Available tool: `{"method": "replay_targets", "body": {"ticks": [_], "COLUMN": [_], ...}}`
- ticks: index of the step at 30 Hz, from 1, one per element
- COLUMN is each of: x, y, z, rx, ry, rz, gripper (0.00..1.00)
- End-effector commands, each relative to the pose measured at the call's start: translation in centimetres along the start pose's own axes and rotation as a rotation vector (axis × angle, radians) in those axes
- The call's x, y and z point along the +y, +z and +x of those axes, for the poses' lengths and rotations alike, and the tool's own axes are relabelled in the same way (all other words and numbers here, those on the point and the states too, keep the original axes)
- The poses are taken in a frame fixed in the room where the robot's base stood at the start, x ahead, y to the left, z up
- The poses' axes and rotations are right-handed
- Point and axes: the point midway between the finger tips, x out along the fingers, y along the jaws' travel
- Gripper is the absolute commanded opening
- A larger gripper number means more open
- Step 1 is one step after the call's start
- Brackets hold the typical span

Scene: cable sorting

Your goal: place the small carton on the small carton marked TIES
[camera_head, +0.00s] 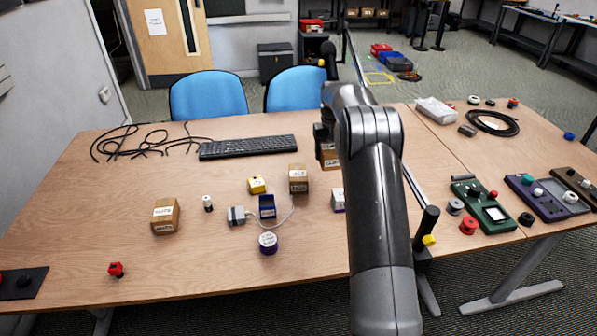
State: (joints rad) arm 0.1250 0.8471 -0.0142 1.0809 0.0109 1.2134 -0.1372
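A small brown carton (298,185) stands upright mid-table; the label near its top may read TIES, but is too small to be sure. A second brown carton (165,223) with a white label sits at the left. A third brown carton (329,153), also labelled, shows beside my arm, which hides its right side. My gripper (320,134) is mostly hidden behind my arm; one dark part shows at this carton's upper left. Whether the fingers are closed on the carton, and whether it touches the table, I cannot tell.
A black keyboard (248,147) and loose black cable (140,143) lie at the back. A yellow block (257,185), blue holder (267,207), white-labelled roll (268,243) and grey adapter (237,215) with white cord crowd the middle.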

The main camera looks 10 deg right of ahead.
Motion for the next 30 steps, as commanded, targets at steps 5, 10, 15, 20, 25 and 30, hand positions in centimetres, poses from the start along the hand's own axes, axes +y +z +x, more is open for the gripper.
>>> {"method": "replay_targets", "body": {"ticks": [5, 10, 15, 20, 25, 30], "x": [-3.7, -6.9, -8.8, -9.3, -9.2, -9.2], "y": [-2.0, -4.0, -5.2, -5.5, -5.4, -5.5], "z": [2.6, 4.8, 6.1, 6.7, 8.9, 10.4], "rx": [-0.002, -0.001, 0.0, -0.001, -0.002, 0.001], "ry": [-0.001, 0.0, 0.0, 0.0, 0.0, 0.0], "rz": [-0.006, -0.004, -0.002, -0.001, -0.001, -0.001], "gripper": [0.38, 0.38, 0.38, 0.38, 0.38, 0.38]}}
